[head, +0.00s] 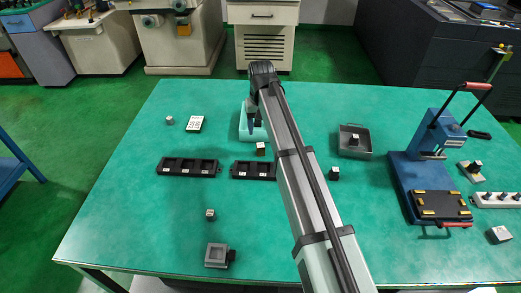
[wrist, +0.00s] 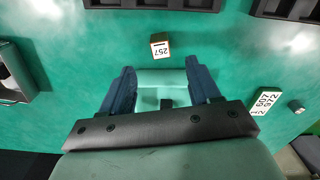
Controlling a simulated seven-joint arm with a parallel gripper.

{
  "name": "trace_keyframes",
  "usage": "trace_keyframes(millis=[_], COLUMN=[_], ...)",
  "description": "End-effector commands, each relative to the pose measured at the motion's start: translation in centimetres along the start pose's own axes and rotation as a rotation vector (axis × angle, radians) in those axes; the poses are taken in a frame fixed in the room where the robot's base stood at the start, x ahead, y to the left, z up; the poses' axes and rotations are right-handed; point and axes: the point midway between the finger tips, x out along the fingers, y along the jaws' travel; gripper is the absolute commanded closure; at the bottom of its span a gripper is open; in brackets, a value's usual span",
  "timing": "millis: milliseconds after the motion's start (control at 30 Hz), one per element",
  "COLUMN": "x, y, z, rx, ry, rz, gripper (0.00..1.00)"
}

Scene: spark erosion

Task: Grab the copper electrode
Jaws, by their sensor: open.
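A small block with a pale, labelled top and a copper-brown side (head: 261,149) stands on the green table. It looks like the copper electrode. In the wrist view this block (wrist: 160,47) shows the number 257 and lies beyond my fingertips, not between them. My gripper (head: 254,117) is over the far middle of the table, on the far side of the block. In the wrist view my gripper (wrist: 163,82) has its two blue fingers spread wide. A pale teal piece (wrist: 162,78) shows between them, and I cannot tell whether they touch it.
Two black racks (head: 187,167) (head: 240,171) lie nearer than my gripper. A grey tray (head: 367,152) and a dark block (head: 334,174) stand to the right, before a blue press (head: 406,170). A number card (head: 194,124) and small cube (head: 169,120) are left.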

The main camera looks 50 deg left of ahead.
Motion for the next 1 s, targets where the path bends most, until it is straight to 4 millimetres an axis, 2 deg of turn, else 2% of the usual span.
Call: trace_keyframes(millis=[33,200,400,667,1000], x=[1.1,3.8,5.5,6.5,10.6], y=[0.0,0.1,0.1,0.1,0.0], z=[0.1,0.1,0.0,0.1,0.0], rx=[0.001,0.002,0.002,0.002,0.003], ry=[-0.003,-0.003,-0.001,-0.002,-0.001], rz=[0.000,0.001,0.001,0.001,0.001], gripper=[0.38,0.38,0.38,0.38,0.38])
